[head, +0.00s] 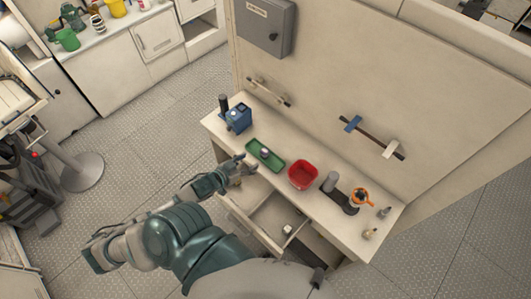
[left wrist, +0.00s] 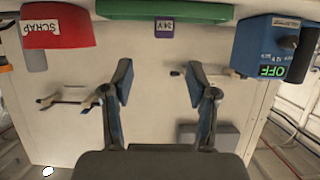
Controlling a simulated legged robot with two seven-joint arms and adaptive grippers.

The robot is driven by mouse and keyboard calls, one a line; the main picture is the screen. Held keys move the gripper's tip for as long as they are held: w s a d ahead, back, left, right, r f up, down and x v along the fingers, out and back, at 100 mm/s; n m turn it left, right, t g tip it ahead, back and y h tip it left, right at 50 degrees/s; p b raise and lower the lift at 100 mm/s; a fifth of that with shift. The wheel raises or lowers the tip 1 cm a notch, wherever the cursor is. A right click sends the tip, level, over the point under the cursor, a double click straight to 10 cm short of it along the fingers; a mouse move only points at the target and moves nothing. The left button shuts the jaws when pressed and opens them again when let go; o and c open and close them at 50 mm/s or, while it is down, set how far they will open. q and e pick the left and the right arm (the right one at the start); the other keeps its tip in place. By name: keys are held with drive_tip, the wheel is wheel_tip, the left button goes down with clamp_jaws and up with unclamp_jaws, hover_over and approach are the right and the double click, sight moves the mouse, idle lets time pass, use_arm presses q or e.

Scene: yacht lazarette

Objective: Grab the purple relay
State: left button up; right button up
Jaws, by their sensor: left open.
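The purple relay (head: 265,153) is a small block in the green tray (head: 277,165) on the bench. In the left wrist view, which looks upside down, the relay (left wrist: 164,29) carries a 24 V label and stands out past the rim of the green tray (left wrist: 175,12). My left gripper (head: 244,164) is at the bench's front edge, just left of the tray. In the left wrist view, my left gripper (left wrist: 160,84) has its fingers wide apart with nothing between them. The relay appears apart from the fingers. My right gripper does not show.
A blue power box (head: 238,117) stands left of the tray and a red scrap bin (head: 303,175) right of it. A grey cylinder (head: 330,181) and an orange mug (head: 361,198) stand farther right. An open drawer (head: 262,222) juts out below the bench front. The wall rises behind.

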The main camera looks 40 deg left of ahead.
sight(262, 153)
use_arm(q)
drive_tip(key=x, duration=0.5)
drive_tip(key=shift+w+d, duration=0.2)
drive_tip(key=shift+w+a+f, duration=0.3)
drive_tip(key=shift+w, duration=0.15)
drive_tip(key=x, duration=0.4)
drive_tip(key=shift+w+a+f, duration=0.1)
drive_tip(key=shift+a+f, duration=0.2)
drive_tip(key=shift+f, duration=0.05)
drive_tip(key=shift+w+d+f, duration=0.1)
drive_tip(key=shift+w+d, duration=0.15)
drive_tip(key=shift+d, duration=0.15)
drive_tip(key=shift+s, duration=0.15)
drive_tip(key=c, duration=1.1)
drive_tip(key=shift+a, duration=0.2)
